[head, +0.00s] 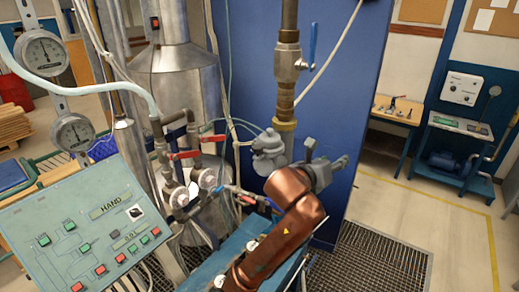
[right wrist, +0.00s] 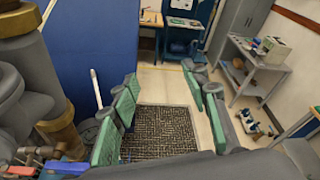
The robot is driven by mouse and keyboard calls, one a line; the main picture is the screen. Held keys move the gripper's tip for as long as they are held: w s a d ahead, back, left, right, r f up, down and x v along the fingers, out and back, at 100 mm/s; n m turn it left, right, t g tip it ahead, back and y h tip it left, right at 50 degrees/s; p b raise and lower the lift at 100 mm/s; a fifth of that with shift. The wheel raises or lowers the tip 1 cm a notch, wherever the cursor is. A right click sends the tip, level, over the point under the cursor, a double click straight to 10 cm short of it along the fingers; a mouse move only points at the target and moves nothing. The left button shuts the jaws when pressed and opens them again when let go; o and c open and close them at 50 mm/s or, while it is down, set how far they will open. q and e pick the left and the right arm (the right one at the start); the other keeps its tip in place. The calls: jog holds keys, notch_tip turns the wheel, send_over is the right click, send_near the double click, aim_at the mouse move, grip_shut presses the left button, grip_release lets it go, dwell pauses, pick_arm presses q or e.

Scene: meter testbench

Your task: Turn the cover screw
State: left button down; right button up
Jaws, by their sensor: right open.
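A grey meter body (head: 268,146) sits below the brass fitting of the vertical pipe in the head view. In the right wrist view a large grey rounded meter part (right wrist: 15,95) fills the left edge. I cannot make out the cover screw in either view. My right gripper (head: 328,157) is just right of the meter, in front of the blue panel, and apart from it. In the right wrist view its green-padded fingers (right wrist: 160,77) are spread wide with nothing between them. My left gripper does not show.
A blue panel (head: 340,80) stands behind the meter. A vertical pipe with a blue-handled valve (head: 288,62) rises above it. Red-handled valves (head: 186,155) and a control panel (head: 85,232) stand left. A floor grating (head: 385,262) and open floor lie right.

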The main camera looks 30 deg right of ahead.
jog(key=w+a+r+n+t+y, duration=0.25)
jog(key=w+a+t+y, duration=0.35)
jog(key=a, duration=0.4)
jog(key=n+t+y, duration=0.2)
jog(key=n+y, duration=0.2)
send_near(258, 148)
jog(key=p+x, duration=0.7)
jog(key=p, duration=0.4)
jog(key=shift+w+d+f, duration=0.1)
jog(key=shift+w+f, duration=0.05)
jog(key=shift+w, duration=0.15)
jog(key=shift+w+d+f, duration=0.15)
jog(key=shift+w+d, duration=0.05)
jog(key=shift+c, duration=0.3)
grip_shut()
jog(key=shift+a, duration=0.1)
